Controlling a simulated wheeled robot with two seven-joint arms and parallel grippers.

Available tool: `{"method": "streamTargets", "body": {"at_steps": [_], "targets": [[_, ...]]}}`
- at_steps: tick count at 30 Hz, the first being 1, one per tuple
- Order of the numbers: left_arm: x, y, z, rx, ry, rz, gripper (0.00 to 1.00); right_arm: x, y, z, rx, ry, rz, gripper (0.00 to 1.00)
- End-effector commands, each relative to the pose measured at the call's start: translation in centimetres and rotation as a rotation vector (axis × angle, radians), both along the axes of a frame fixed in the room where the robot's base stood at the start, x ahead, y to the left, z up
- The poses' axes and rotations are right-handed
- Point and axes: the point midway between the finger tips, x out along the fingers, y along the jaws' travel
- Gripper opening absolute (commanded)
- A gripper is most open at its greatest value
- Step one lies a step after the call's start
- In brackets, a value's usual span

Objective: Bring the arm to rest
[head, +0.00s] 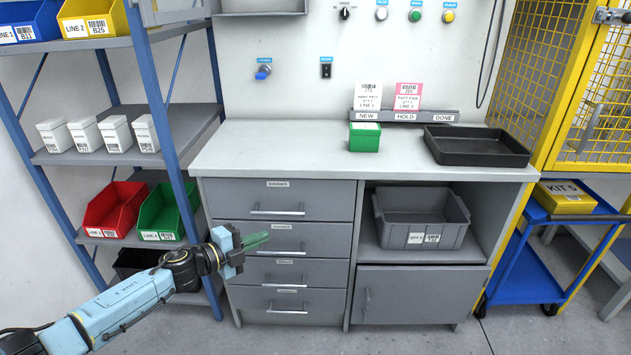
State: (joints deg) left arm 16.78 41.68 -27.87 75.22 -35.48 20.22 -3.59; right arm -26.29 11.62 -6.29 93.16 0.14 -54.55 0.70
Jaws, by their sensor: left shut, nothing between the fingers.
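My left arm comes in from the lower left. Its gripper (257,241) is shut, with greenish fingers together and nothing between them. It is in front of the grey drawer unit (289,270), near the second drawer's handle; whether it touches the drawer front I cannot tell. All drawers look closed. My right arm and gripper are not in view.
The workbench top (270,150) holds a small green box (364,138) and a black tray (474,146). A blue-framed shelf (165,128) with bins stands at left. A grey bin (420,217) sits under the bench. A blue cart (540,265) and yellow cage (560,80) are at right.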

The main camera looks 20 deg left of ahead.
Motion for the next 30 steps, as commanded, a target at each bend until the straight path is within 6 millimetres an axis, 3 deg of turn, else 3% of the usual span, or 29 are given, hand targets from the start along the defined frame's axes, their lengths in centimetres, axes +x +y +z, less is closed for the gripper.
{"method": "streamTargets", "body": {"at_steps": [5,8,11,15,18,21,27,29,30], "targets": [[-0.5,-0.3,-1.3,-0.045,0.030,0.053,0.00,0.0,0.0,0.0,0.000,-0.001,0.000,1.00],[-1.7,-0.5,-4.1,-0.144,0.106,0.183,0.00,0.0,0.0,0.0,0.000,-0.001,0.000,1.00],[-4.6,-0.3,-8.7,-0.276,0.246,0.391,0.00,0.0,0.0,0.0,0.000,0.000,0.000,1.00],[-11.5,0.1,-16.3,-0.441,0.512,0.717,0.00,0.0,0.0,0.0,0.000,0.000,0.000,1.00],[-17.4,-0.1,-20.8,-0.517,0.703,0.916,0.00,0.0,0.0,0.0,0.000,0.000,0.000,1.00],[-23.2,-0.7,-24.0,-0.563,0.873,1.075,0.00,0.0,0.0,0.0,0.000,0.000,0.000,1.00],[-33.7,-2.7,-27.8,-0.612,1.175,1.321,0.00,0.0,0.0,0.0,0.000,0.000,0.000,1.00],[-36.7,-3.5,-28.3,-0.619,1.261,1.384,0.00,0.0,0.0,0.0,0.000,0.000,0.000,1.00],[-36.8,-3.4,-27.7,-0.617,1.264,1.387,0.00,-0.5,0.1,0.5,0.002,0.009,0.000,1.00]]}}
